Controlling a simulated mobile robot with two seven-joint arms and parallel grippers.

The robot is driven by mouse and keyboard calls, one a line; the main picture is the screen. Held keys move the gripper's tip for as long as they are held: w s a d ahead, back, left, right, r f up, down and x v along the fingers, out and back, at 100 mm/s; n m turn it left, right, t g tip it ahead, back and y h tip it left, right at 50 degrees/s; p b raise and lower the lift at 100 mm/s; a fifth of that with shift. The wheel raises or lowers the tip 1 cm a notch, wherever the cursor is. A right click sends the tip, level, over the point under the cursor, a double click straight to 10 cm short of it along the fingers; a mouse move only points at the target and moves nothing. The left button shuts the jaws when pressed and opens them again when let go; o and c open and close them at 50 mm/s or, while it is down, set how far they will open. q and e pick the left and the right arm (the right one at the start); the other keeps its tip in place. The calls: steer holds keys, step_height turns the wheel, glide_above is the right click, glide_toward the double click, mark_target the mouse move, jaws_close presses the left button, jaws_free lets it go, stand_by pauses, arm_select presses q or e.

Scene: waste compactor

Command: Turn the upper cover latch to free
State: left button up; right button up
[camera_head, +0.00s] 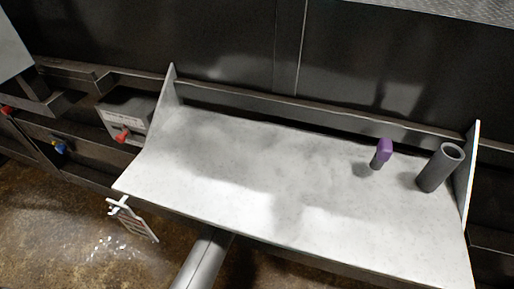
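I cannot tell for certain which part is the upper cover latch. A red handle (122,135) sticks out from the front of a grey box (128,112) at the left, beside the white shelf. A blue knob with some yellow (59,146) sits further left on the dark frame. Another red knob (7,110) is at the left picture edge. Neither of my grippers shows in the head view.
A wide white shelf (230,165) with raised end plates fills the middle. A purple-topped object (384,152) and an open dark grey tube (438,170) stand at its right end. A white tag (135,220) hangs below its left corner. The shelf's middle is clear.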

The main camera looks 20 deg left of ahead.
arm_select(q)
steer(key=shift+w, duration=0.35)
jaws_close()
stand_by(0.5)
